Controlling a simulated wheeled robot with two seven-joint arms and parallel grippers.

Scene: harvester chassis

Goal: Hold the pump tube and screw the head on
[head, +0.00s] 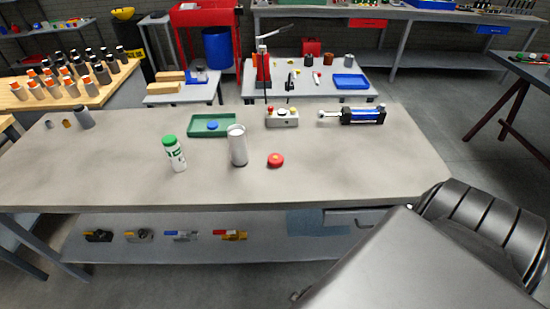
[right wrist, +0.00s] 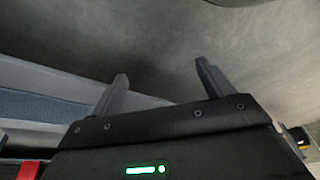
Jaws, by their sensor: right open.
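An upright silver-grey cylinder with a pale top (head: 237,146), likely the pump tube, stands near the middle of the workbench. A small round red piece (head: 276,160), likely the head, lies on the bench just to its right, apart from it. My right gripper (right wrist: 163,82) shows in the right wrist view, open with nothing between its fingers. Beyond the fingers is a grey surface, probably the bench; neither tube nor head shows there. My left gripper is in neither view.
On the workbench (head: 350,165) are a white bottle with green cap (head: 175,155), a green tray (head: 198,126) holding a blue disc, a button box (head: 282,118) and a blue-black cylinder device (head: 361,116). The bench's right part is clear. Valves lie on the lower shelf (head: 270,247).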

